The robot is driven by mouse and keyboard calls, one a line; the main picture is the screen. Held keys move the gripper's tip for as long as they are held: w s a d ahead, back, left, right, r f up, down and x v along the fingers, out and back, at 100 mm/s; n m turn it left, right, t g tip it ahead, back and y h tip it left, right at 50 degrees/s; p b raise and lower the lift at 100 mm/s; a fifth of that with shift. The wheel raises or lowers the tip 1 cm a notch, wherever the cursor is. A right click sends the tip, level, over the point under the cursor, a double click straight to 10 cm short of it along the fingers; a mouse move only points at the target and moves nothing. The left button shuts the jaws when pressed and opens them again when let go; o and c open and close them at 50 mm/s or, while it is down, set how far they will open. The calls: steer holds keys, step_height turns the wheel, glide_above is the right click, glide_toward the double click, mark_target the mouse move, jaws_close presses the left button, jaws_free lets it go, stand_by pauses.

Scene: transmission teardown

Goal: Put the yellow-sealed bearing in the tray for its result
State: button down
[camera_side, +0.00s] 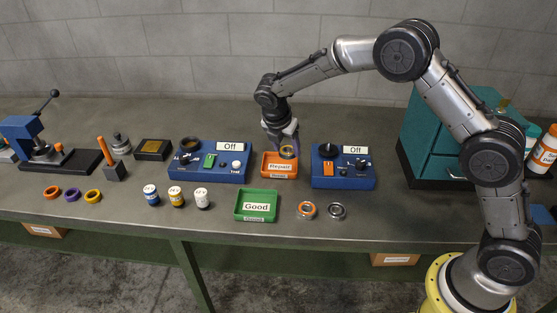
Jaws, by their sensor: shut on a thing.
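The yellow-sealed bearing (288,152) is a small ring with a yellow face. My gripper (285,146) points down and is shut on it, at the back right part of the orange tray (267,170). The tray's label seems to read "Repair". I cannot tell whether the bearing touches the tray floor or hangs just above it. The green tray (241,213), labelled "Good", stands nearer the front edge and holds no bearing.
Blue boxes with "Off" signs stand left (209,167) and right (342,169) of the orange tray. An orange-sealed bearing (306,210) and a plain metal one (337,211) lie right of the green tray. Small jars (176,197), coloured rings (72,195) and a press (41,146) are left.

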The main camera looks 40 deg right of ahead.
mark_target(281, 166)
steer(key=w+f, duration=0.3)
steer(key=shift+f, duration=1.8)
steer(key=shift+f, duration=0.1)
steer(key=shift+c, duration=1.9)
jaws_free()
steer(key=shift+f, duration=0.1)
steer(key=v, duration=1.2)
steer(key=shift+a, duration=0.15)
steer(key=shift+s+r, duration=0.1)
steer(key=shift+r, duration=0.15)
